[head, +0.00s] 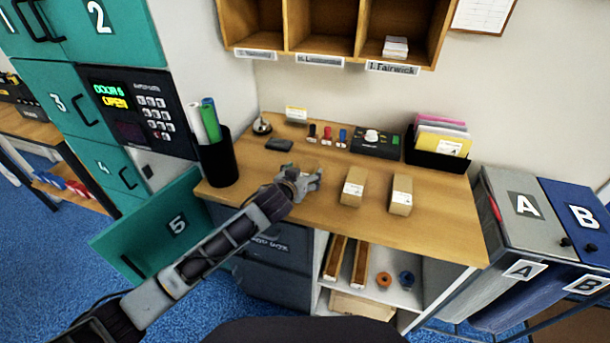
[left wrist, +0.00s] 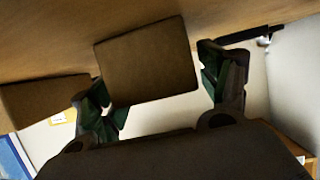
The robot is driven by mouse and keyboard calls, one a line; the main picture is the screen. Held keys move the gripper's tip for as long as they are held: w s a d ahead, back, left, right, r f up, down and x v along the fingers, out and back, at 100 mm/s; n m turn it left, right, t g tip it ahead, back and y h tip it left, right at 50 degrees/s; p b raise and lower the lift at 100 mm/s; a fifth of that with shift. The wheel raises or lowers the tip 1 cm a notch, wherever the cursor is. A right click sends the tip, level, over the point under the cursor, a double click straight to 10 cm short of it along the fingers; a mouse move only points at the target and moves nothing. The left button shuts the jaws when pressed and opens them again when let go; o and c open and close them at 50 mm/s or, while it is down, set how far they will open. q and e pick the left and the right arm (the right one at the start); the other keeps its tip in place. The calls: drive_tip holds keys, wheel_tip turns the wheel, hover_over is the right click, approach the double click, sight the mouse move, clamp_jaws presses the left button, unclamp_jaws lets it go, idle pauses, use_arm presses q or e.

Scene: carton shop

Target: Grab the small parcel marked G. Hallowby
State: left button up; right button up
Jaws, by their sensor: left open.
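Two small brown parcels, a middle one (head: 353,187) and a right one (head: 401,195), stand on the wooden counter in the head view. A third parcel seems mostly hidden behind my left gripper (head: 305,183). No name on any parcel is legible, so I cannot tell which is marked G. Hallowby. In the left wrist view my left gripper (left wrist: 157,88) is open, with a brown parcel (left wrist: 148,60) showing between its spread fingers. Contact is not visible. Another parcel (left wrist: 45,100) shows at the left there. My right gripper is not in view.
The counter (head: 440,215) also holds a black pen cup (head: 217,160), a bell (head: 261,125), stamps (head: 328,134), a black device (head: 377,143) and a file holder (head: 437,150). The teal door marked 5 (head: 150,230) hangs open at left. Bins A (head: 520,210) and B (head: 580,220) stand right.

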sight(304, 172)
use_arm(q)
drive_tip(key=shift+w+d+f, duration=0.1)
drive_tip(key=shift+w+f, duration=0.05)
drive_tip(key=shift+w, duration=0.2)
drive_tip(key=shift+c, duration=0.3)
drive_tip(key=c, duration=1.1)
drive_tip(key=shift+c, duration=0.2)
drive_tip(key=shift+r, duration=5.05)
